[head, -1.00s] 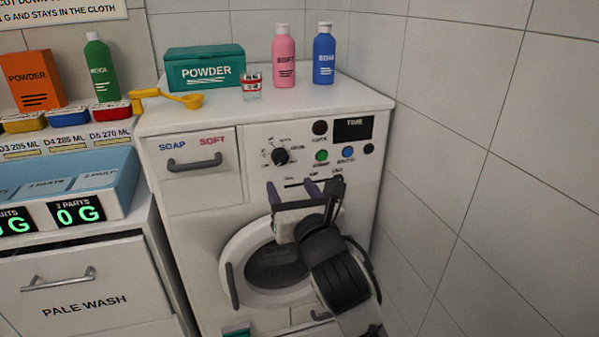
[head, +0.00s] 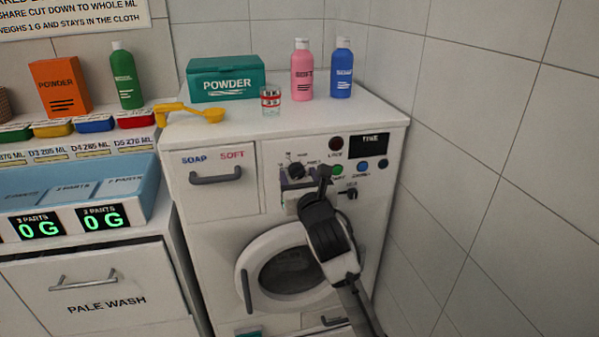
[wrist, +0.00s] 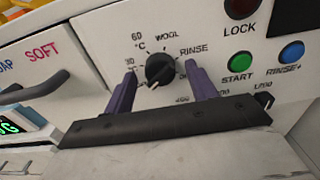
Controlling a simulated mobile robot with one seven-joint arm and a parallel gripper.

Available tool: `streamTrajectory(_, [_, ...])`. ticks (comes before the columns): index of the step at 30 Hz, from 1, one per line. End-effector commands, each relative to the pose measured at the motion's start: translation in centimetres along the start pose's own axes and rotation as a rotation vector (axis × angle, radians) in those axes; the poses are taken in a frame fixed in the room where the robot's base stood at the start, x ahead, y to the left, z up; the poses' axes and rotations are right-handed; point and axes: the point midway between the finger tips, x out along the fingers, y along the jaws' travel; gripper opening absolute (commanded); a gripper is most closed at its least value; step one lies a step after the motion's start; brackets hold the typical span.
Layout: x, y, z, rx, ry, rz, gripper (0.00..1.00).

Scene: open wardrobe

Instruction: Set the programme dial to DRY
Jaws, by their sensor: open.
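The programme dial (wrist: 160,69) is a round dark knob on the washer's white front panel. In the wrist view the labels 60 °C, WOOL and RINSE show around it; I see no DRY label. A light pointer mark sits at its lower left edge. My gripper (wrist: 158,85) is open, with one purple finger on each side of the dial. I cannot tell whether the fingers touch it. In the head view the dial (head: 297,170) shows just above my gripper (head: 303,180), and my gripper hides the panel's lower part.
The START button (wrist: 240,62) and RINSE+ button (wrist: 292,51) are right of the dial, with the LOCK light (head: 336,143) above. The soap drawer handle (head: 216,177) sticks out at left. The round door (head: 250,262) is below. A tiled wall (head: 480,150) stands close at right.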

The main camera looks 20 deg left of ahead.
Motion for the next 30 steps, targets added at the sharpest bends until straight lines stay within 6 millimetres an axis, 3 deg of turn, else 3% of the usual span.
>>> streamTrajectory(10, [0.43, -0.04, -0.01, 0.0, -0.001, -0.001, 0.57])
streamTrajectory(20, [0.41, -0.03, 0.0, 0.0, -0.001, -0.001, 0.14])
streamTrajectory(30, [0.4, 0.01, -0.15, 0.045, -0.001, 0.0, 0.12])
